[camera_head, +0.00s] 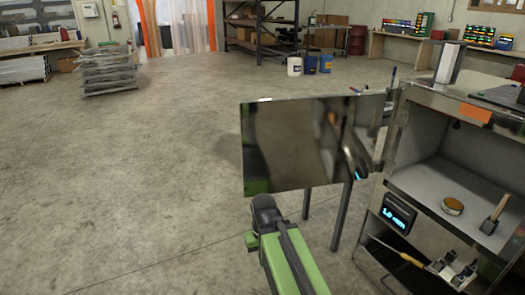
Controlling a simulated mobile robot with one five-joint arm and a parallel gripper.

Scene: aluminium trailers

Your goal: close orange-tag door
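The orange tag (475,114) is on the upper front frame of a metal cabinet (405,160) at the right. The cabinet's shiny door (290,145) stands wide open, swung out to the left from the opening's left edge. My green arm comes up from the bottom, and its dark end (265,210) is just below the door's lower left part in the picture. I cannot make out the fingers or whether they touch the door.
Inside the open compartment are a small round tin (453,206) and a dark-handled brush (494,214). Below is a lower bay with a display (396,212) and a yellow-handled tool (398,252). Dark table legs (343,213) stand behind the door.

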